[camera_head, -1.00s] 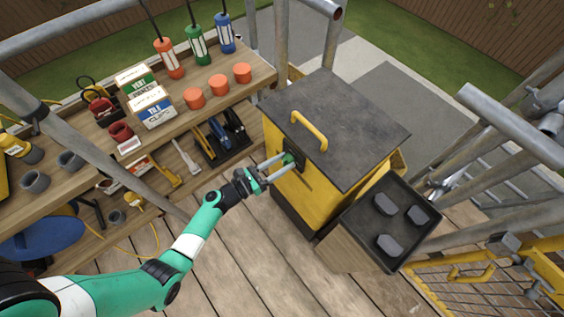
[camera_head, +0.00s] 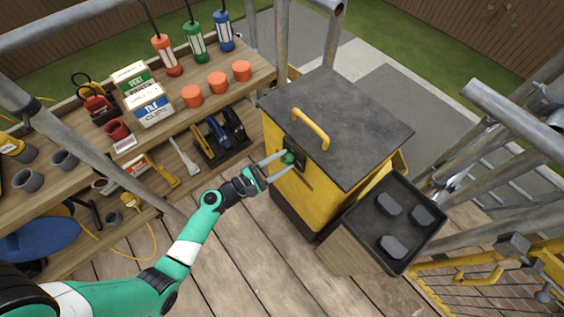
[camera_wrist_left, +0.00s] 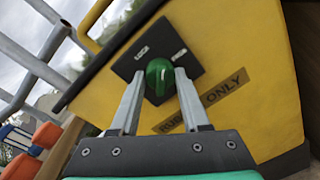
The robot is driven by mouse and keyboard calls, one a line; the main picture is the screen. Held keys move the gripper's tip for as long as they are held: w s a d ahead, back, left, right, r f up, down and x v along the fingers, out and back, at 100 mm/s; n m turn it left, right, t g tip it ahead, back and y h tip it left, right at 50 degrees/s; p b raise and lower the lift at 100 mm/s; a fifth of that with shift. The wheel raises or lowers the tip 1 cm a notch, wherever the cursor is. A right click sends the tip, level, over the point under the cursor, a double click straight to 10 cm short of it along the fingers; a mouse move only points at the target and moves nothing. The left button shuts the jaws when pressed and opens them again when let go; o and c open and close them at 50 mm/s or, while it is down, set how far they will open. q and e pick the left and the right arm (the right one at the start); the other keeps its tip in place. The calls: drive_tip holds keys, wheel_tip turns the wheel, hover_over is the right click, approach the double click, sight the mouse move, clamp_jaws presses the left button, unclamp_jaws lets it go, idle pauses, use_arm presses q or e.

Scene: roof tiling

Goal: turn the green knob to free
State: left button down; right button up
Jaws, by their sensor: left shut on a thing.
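The green knob (camera_head: 289,157) sits on a dark plate (camera_wrist_left: 183,58) on the side of the yellow box (camera_head: 312,200) with a dark lid. My left gripper (camera_head: 278,160) reaches it from the left and is shut on it. In the left wrist view, the two fingertips of the left gripper (camera_wrist_left: 160,78) press against either side of the round green knob (camera_wrist_left: 159,80). My right gripper is not in view.
A yellow handle (camera_head: 310,128) is on the box's lid. A dark tray with grey blocks (camera_head: 410,205) stands at its right. A wooden shelf bench (camera_head: 205,110) with tins, boxes and tools stands at left. Scaffold poles (camera_head: 500,125) bound the right. Floor boards in front are clear.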

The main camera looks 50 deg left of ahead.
use_arm(q)
drive_tip(key=m+b, duration=0.1)
drive_tip(key=m, duration=0.3)
drive_tip(key=shift+y, duration=0.4)
drive_tip(key=m+b, duration=0.2)
drive_tip(key=m, duration=0.2)
drive_tip(key=shift+r+m, duration=0.1)
drive_tip(key=shift+m, duration=0.3)
drive_tip(key=shift+c, duration=1.9)
unclamp_jaws()
drive_tip(key=shift+s, duration=0.1)
drive_tip(key=s, duration=1.1)
drive_tip(key=shift+s+a+r+p, duration=0.2)
drive_tip(key=shift+a+r+p, duration=0.1)
drive_tip(key=shift+r+p, duration=0.15)
